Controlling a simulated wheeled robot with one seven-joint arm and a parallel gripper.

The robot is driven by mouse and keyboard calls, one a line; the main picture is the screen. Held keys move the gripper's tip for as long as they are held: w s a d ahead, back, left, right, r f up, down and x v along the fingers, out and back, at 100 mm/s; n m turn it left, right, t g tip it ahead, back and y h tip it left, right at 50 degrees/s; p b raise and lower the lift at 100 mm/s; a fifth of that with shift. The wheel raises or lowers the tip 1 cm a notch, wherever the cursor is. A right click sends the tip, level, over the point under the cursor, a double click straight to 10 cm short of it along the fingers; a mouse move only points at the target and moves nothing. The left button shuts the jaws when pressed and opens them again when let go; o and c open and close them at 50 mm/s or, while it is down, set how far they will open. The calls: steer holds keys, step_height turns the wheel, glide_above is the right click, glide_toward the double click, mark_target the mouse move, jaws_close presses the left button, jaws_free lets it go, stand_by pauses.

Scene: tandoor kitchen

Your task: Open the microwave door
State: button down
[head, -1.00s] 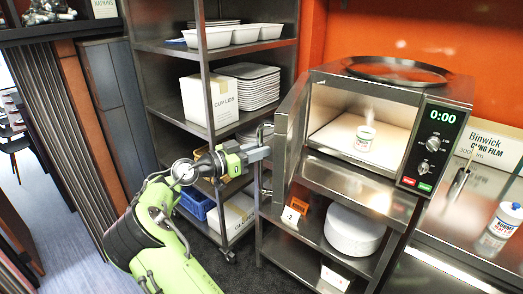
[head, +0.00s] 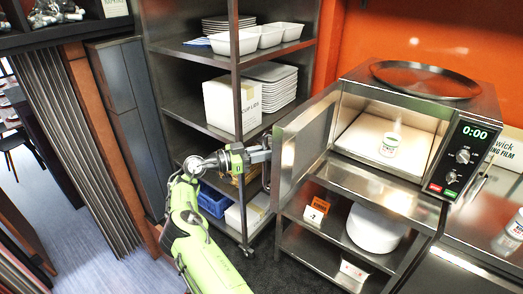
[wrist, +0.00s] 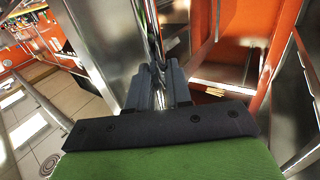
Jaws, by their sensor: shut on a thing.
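The microwave (head: 408,125) stands on a steel counter, with a clock showing 0:00. Its door (head: 305,137) is swung open to the left, so the lit cavity shows. A small white tub (head: 390,140) stands inside on the cavity floor. My gripper (head: 266,155) is at the outer edge of the door in the head view. In the wrist view my gripper (wrist: 158,88) is shut on the door's upright bar handle (wrist: 154,35). The fingertips are partly hidden by the door in the head view.
A steel rack (head: 190,50) with stacked plates, white tubs and a cup lids box (head: 233,106) stands close behind my gripper. A round tray (head: 425,79) lies on the microwave. A white round container (head: 375,228) sits on the shelf below. Floor at left is clear.

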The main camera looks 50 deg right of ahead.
steer(key=shift+s+d+r, duration=0.15)
steer(key=shift+d+r, duration=0.05)
steer(key=shift+r, duration=0.1)
steer(key=c, duration=1.3)
jaws_free()
steer(key=shift+d, duration=0.1)
steer(key=shift+o, duration=1)
steer(key=shift+s+d+f, duration=0.1)
steer(key=shift+d+f, duration=0.05)
steer(key=shift+d, duration=0.15)
steer(key=v, duration=1.6)
steer(key=shift+f, duration=0.15)
